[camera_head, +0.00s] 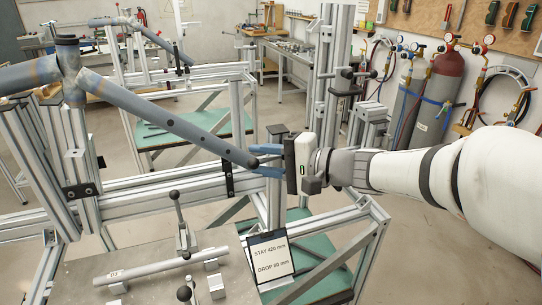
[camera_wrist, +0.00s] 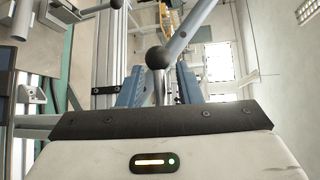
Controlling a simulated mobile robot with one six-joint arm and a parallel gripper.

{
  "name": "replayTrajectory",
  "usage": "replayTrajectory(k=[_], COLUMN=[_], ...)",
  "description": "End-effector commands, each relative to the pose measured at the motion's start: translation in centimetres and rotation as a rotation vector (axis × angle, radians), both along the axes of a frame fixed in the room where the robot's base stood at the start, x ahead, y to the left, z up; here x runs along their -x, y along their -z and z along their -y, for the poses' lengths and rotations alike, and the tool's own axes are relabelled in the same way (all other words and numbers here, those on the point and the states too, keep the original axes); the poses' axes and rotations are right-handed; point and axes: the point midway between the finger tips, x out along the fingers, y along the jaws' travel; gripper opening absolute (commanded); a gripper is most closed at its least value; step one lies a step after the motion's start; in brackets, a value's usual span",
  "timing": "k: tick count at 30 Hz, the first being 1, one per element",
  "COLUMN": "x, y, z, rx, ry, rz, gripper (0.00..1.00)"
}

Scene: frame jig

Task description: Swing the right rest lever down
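My gripper (camera_head: 267,161) is at the right end of the jig, its blue fingers beside the lower end of the blue-grey frame tube (camera_head: 165,122). In the wrist view the two blue fingers (camera_wrist: 158,87) stand apart. A lever with a black ball knob (camera_wrist: 158,58) and thin metal rod shows between them, with gaps visible on both sides. I cannot tell how deep between the fingers it lies.
A metal plate holds a lever with a dark knob (camera_head: 174,196) and a tube (camera_head: 150,268) on supports. A sign (camera_head: 270,258) reads STAY 426 mm, DROP 80 mm. An aluminium post (camera_head: 274,205) stands under my gripper. Gas cylinders (camera_head: 436,92) stand behind.

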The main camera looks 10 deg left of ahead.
Motion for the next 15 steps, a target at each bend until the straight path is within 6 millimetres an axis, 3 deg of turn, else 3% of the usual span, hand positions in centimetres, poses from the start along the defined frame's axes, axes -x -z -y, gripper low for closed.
replayTrajectory(k=[4,15], x=[0.01,0.06], y=[0.01,-0.01], z=[0.00,-0.04], rx=[0.000,0.000], ry=[0.000,-0.002], rz=[0.000,0.000], gripper=[0.30,0.00])
